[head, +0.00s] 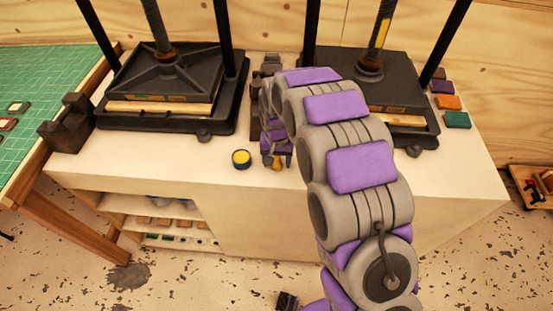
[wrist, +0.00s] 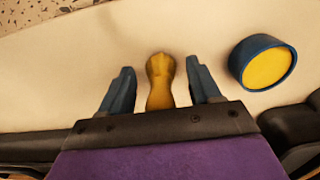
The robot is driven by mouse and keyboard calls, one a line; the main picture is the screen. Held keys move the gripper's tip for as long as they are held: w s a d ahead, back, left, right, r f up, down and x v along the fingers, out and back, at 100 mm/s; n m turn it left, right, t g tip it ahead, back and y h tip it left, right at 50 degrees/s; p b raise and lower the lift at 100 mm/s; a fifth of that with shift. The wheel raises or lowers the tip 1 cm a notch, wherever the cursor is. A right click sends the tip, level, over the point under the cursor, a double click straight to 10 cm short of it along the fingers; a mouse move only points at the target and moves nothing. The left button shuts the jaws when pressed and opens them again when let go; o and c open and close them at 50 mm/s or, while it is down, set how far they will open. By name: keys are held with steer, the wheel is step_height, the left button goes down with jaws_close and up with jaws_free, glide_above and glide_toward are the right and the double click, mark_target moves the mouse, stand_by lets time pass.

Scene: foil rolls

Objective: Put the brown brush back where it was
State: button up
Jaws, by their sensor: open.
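A brown-yellow handle, seemingly the brown brush's, shows in the wrist view (wrist: 160,80) on the pale bench top. It lies between the two blue fingers of my gripper (wrist: 161,66), with a gap on each side. The fingers are open. The rest of this object is hidden under the gripper body, so I cannot see bristles. In the head view, my gripper (head: 277,160) is low over the front of the bench between two presses, and a small yellowish bit of the handle (head: 277,165) shows there.
A round blue tin with yellow contents (head: 241,159) stands left of my gripper on the white bench (head: 150,165). Black presses stand on the left (head: 175,85) and right (head: 375,90). Colored blocks (head: 457,120) lie at the right. The bench front left of the tin is clear.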

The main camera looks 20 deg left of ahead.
step_height(320, 180, up, 12)
steer(key=p, duration=0.2)
steer(key=shift+r+p, duration=0.1)
steer(key=shift+p, duration=0.2)
steer(key=shift+d+r, duration=0.1)
steer(key=shift+d, duration=0.15)
steer(key=s+d+r+m, duration=0.1)
steer(key=s+d+r, duration=0.25)
steer(key=d, duration=0.35)
steer(key=s+d+r+g, duration=0.1)
steer(key=s+d+r, duration=0.2)
steer(key=s+d, duration=0.3)
steer(key=s+d+r+m, duration=0.1)
steer(key=s+d+r, duration=0.3)
steer(key=d, duration=0.4)
steer(key=s+d, duration=0.4)
steer(key=s, duration=0.5)
steer(key=s+d, duration=0.5)
steer(key=s, duration=0.5)
steer(key=shift+s+d+m+g, duration=0.15)
steer(key=shift+s+m+g, duration=0.1)
steer(key=shift+m+g, duration=0.15)
